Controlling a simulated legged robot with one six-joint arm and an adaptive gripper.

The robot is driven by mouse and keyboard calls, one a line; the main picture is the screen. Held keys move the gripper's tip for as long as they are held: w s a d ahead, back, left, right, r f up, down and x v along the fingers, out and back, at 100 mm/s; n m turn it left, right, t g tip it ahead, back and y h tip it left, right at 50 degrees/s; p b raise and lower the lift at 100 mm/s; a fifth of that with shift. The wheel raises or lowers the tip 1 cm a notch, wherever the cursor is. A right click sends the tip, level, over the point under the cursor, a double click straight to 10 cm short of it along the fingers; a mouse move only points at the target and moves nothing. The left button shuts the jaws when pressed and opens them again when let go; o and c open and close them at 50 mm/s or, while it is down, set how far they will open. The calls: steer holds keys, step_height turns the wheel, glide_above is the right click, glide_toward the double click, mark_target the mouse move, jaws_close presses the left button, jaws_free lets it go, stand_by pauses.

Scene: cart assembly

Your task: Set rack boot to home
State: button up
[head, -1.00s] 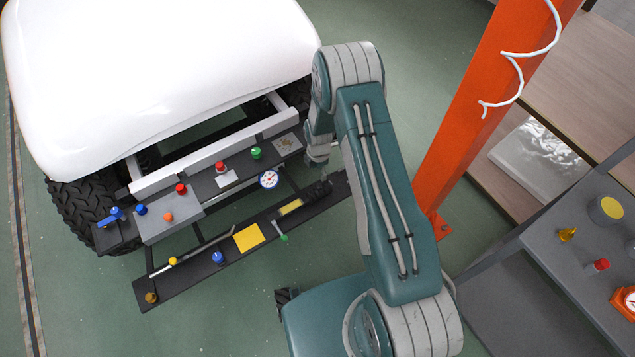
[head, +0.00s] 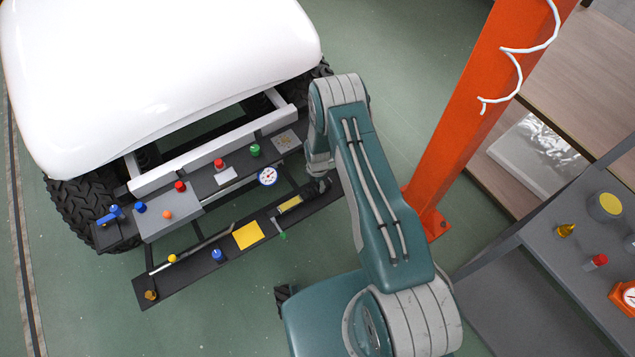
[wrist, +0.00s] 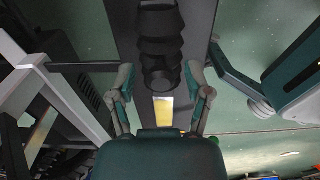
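The rack boot, a black ribbed bellows (wrist: 160,45), shows in the wrist view against the dark lower bar (wrist: 207,15), with its round end towards me. My gripper (wrist: 160,80) is open, with one finger left and one finger right of the boot's near end. Gaps show between fingers and boot, and nothing is held. In the head view my gripper (head: 318,184) is low over the right end of the same bar (head: 185,277), and the boot is not clearly distinguishable from it there.
The bar carries a yellow plate (head: 248,235), a blue knob (head: 218,256) and a green-tipped lever (head: 282,236). A round gauge (head: 268,176) sits close left of my gripper. The white-bodied cart (head: 160,70) is behind. An orange post (head: 465,110) stands right of my arm.

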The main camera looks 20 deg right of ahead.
mark_target(287, 205)
jaws_close()
steer(key=s+a, duration=0.1)
steer(key=a, duration=0.3)
steer(key=s+a, duration=0.1)
steer(key=a, duration=0.2)
steer(key=s+a, duration=0.1)
steer(key=a, duration=0.3)
steer(key=shift+s+a, duration=0.3)
steer(key=shift+s, duration=0.1)
steer(key=shift+d, duration=0.1)
steer(key=shift+o, duration=1.2)
jaws_free()
steer(key=shift+a, duration=0.25)
